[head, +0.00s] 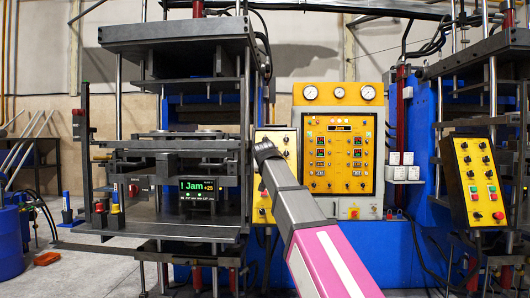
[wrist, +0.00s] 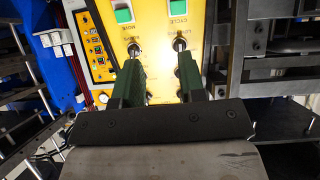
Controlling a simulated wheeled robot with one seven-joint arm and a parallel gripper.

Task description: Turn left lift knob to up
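The yellow left control panel (head: 284,138) stands in the middle of the head view, largely hidden behind my arm. My gripper (head: 266,146) is in front of it, its fingers not clear there. In the wrist view my gripper (wrist: 160,72) shows two dark green fingers spread apart with nothing between them. Beyond the left fingertip is a dark knob (wrist: 134,49). Beyond the right fingertip is another knob (wrist: 180,44). Both sit on the yellow panel face below green square buttons. Which is the left lift knob, and its setting, I cannot tell; contact is not visible.
A larger yellow console (head: 341,150) with gauges stands right of my arm. Another yellow control box (head: 478,182) is at the far right. The press's lower platform (head: 150,232) and small display screen (head: 198,189) are on the left, close to my gripper.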

